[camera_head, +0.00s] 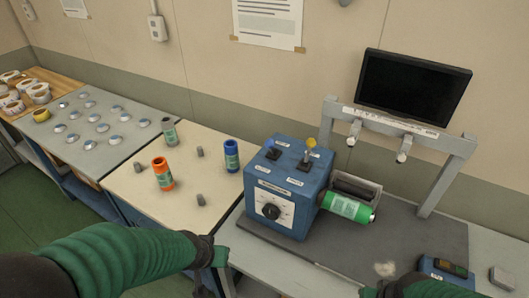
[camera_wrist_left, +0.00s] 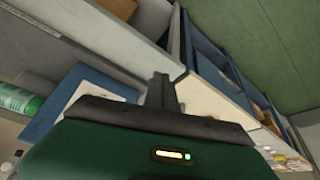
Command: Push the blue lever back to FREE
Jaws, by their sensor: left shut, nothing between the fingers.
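The blue lever (camera_head: 271,145) stands on top of the blue control box (camera_head: 285,205), at its left. A yellow-knobbed lever (camera_head: 310,145) stands to its right on the same box. The box top has small labels too small to read. My left gripper (camera_head: 220,257) is low at the front left of the box, below its top and apart from the blue lever. In the left wrist view its fingers (camera_wrist_left: 161,92) are together and empty. My right gripper (camera_head: 368,292) is only partly in view at the bottom edge, and its jaws cannot be made out.
A green roll (camera_head: 348,207) sits at the box's right side. A grey frame (camera_head: 440,150) and monitor (camera_head: 413,85) stand behind. Orange (camera_head: 162,174) and blue (camera_head: 231,156) spools stand on the left table.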

